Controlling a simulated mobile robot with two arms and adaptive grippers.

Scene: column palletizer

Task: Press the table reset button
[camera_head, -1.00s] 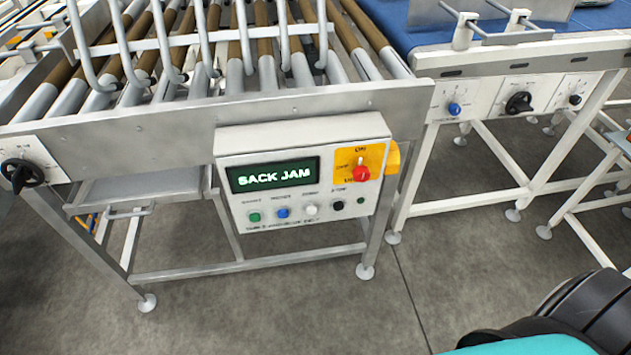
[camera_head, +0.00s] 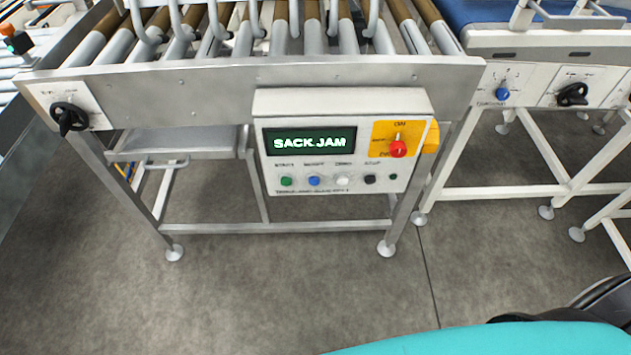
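A control panel (camera_head: 340,165) is mounted on the front of the roller table. Its dark screen (camera_head: 310,141) reads "SACK JAM" in light letters. Below it is a row of small buttons: a green button (camera_head: 286,182), a blue button (camera_head: 314,181), a white button (camera_head: 342,180) and a black button (camera_head: 370,179), with a small dark green dot at the right end. Their labels are too small to read surely. A red switch knob (camera_head: 398,149) sits on a yellow plate at the panel's right. Neither gripper shows in the head view.
The roller table (camera_head: 230,95) has metal legs standing on a grey floor (camera_head: 300,290). Floor before the panel is clear.

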